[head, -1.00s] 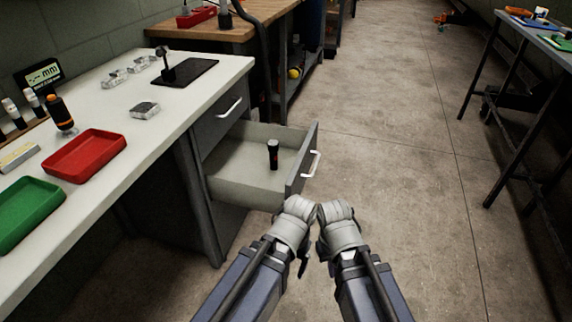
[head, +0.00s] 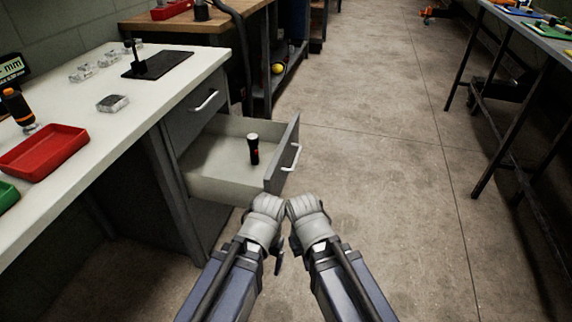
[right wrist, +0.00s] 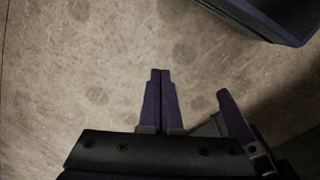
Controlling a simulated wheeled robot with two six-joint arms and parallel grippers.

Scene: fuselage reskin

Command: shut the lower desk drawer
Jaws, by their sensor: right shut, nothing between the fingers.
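The lower desk drawer (head: 215,165) is pulled far out of the grey desk pedestal in the head view. Its front carries a white bar handle (head: 292,158). A black flashlight (head: 253,149) stands upright inside it. My left gripper (head: 267,205) is just in front of and below the drawer front's near end; its fingers are hidden, so I cannot tell if it is open. My right gripper (head: 306,206) is beside it, to the right, apart from the handle. In the right wrist view the right gripper's fingers (right wrist: 160,95) are shut and empty above the floor.
The upper drawer (head: 195,115) is closed. The white desktop (head: 110,125) holds a red tray (head: 42,152), a black plate (head: 165,65) and clear boxes. A wooden bench (head: 235,20) stands behind. Floor (head: 380,150) to the right is clear up to a dark table (head: 525,45).

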